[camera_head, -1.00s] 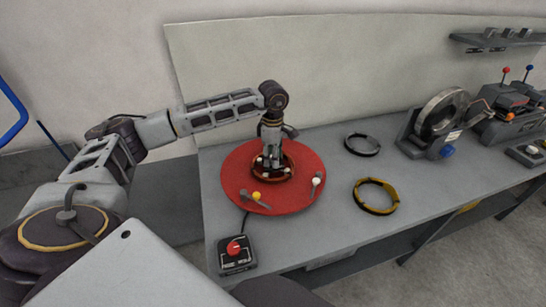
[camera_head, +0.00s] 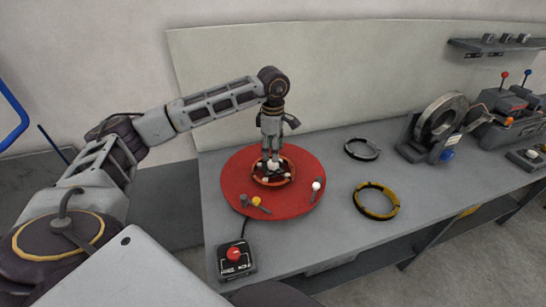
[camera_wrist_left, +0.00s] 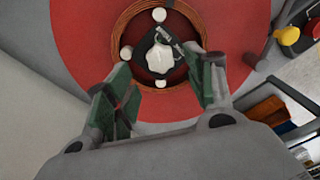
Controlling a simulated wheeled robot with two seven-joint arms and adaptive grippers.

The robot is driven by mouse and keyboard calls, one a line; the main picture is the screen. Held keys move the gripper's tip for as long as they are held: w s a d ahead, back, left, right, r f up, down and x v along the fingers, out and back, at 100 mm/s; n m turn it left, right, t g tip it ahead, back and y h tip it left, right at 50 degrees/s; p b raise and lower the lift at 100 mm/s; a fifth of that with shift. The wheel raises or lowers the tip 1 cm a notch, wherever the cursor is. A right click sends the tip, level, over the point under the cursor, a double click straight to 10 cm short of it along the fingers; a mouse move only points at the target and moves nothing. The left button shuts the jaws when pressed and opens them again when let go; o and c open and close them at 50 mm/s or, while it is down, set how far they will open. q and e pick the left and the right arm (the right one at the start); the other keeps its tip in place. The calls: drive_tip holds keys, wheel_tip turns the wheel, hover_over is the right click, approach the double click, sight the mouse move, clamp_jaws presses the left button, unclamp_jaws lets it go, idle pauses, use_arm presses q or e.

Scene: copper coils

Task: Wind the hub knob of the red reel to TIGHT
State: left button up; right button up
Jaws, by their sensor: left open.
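The red reel (camera_head: 235,185) lies flat on the grey bench, with a ring of copper wire (camera_wrist_left: 118,35) around its dark hub. A white hub knob (camera_wrist_left: 160,58) sits at the centre among several white studs, with a small grey piece beside it. Its lettering is too small to read. My left gripper (camera_head: 271,160) points down over the hub. In the left wrist view its open green-padded fingers (camera_wrist_left: 163,72) stand on either side of the knob, with gaps visible. Whether the tips are level with the knob I cannot tell. My right gripper is not in view.
Yellow-knobbed (camera_head: 257,202) and white-knobbed (camera_head: 316,186) levers stand at the reel's front and right. A red-button box (camera_head: 236,260) sits in front. A black ring (camera_head: 362,149), a yellow ring (camera_head: 376,200) and a coil stand (camera_head: 438,125) are to the right.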

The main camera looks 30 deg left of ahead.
use_arm(q)
wheel_tip(320, 180, up, 6)
drive_tip(key=shift+r, duration=0.25)
drive_tip(key=shift+f, duration=0.1)
idle(0.7)
